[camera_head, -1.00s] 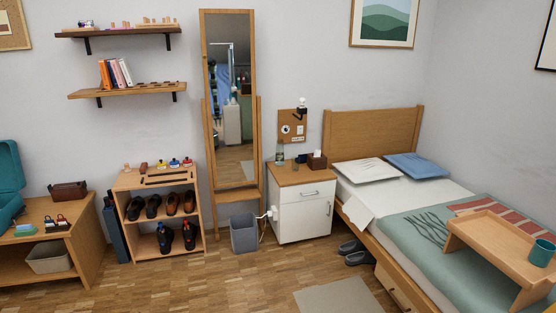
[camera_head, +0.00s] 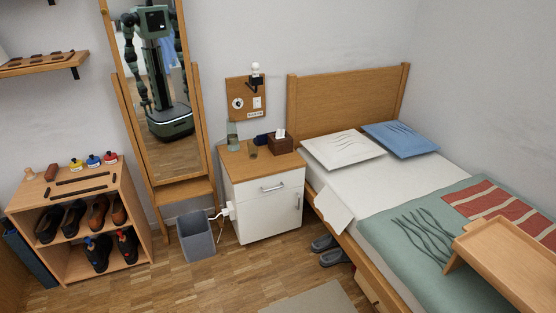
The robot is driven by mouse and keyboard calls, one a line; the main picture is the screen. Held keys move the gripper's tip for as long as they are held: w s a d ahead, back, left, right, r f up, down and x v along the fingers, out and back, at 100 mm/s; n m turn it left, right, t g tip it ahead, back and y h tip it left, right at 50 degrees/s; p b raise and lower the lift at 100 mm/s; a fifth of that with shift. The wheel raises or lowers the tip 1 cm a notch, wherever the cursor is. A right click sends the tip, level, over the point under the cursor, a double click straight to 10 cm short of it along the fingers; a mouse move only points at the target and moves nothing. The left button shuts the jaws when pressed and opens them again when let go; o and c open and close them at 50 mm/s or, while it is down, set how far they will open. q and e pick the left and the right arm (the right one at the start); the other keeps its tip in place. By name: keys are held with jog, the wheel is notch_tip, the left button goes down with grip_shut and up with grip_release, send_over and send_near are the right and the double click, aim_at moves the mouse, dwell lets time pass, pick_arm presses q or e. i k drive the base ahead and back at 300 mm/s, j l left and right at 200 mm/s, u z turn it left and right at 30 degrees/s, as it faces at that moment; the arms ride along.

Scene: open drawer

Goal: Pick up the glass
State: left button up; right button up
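A small dark-tinted glass (camera_head: 253,153) appears to stand on the wooden top of the white bedside cabinet (camera_head: 268,205), near its middle. It is small in the picture, so its shape is hard to make out. A taller greenish glass bottle or carafe (camera_head: 232,138) stands behind it to the left. A dark blue item (camera_head: 262,139) and a brown tissue box (camera_head: 281,147) are to its right. Neither of my grippers shows directly in the head view. My body is reflected in the tall mirror, but the reflection does not show the gripper states.
The bed (camera_head: 335,163) stands right of the cabinet, with a wooden tray table (camera_head: 500,262) on it. A grey bin (camera_head: 196,238) and a white cable are left of the cabinet. Slippers (camera_head: 328,250) and a rug (camera_head: 310,300) lie on the floor, which is otherwise clear in front.

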aim_at(253, 148)
jog(key=i+l+u, duration=0.1)
jog(key=i, duration=0.2)
jog(key=i+l, duration=0.1)
jog(key=i, duration=0.2)
jog(key=i+j+z, duration=0.1)
jog(key=z, duration=0.25)
jog(key=i+j+z, duration=0.1)
jog(key=z, duration=0.2)
jog(key=i+j+z, duration=0.1)
jog(key=j+z, duration=0.25)
jog(key=l, duration=0.1)
